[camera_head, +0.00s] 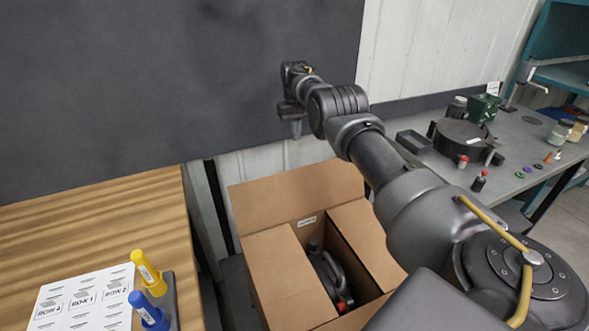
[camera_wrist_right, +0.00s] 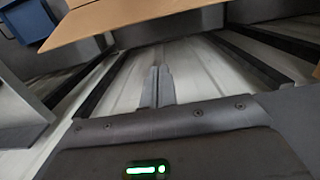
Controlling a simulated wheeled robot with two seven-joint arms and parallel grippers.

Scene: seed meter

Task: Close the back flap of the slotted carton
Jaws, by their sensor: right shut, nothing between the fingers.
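The brown slotted carton (camera_head: 263,255) stands at the bottom middle of the head view. Its back flap (camera_head: 295,196) is up, rising from the far edge against the wall side. The left side flap (camera_head: 285,277) and right side flap (camera_head: 365,240) lie inward, with a gap between them. A dark jug (camera_head: 328,272) with a red cap shows in the gap. My right gripper (camera_head: 296,130) is shut and empty, above and behind the back flap, apart from it. In the right wrist view, a cardboard panel's edge (camera_wrist_right: 120,22) lies beyond the shut fingers (camera_wrist_right: 158,72). The carton's front is cut off.
A grey bench (camera_head: 510,150) at right holds a round dark device (camera_head: 460,140) and small parts. My right arm reaches over the carton's right side.

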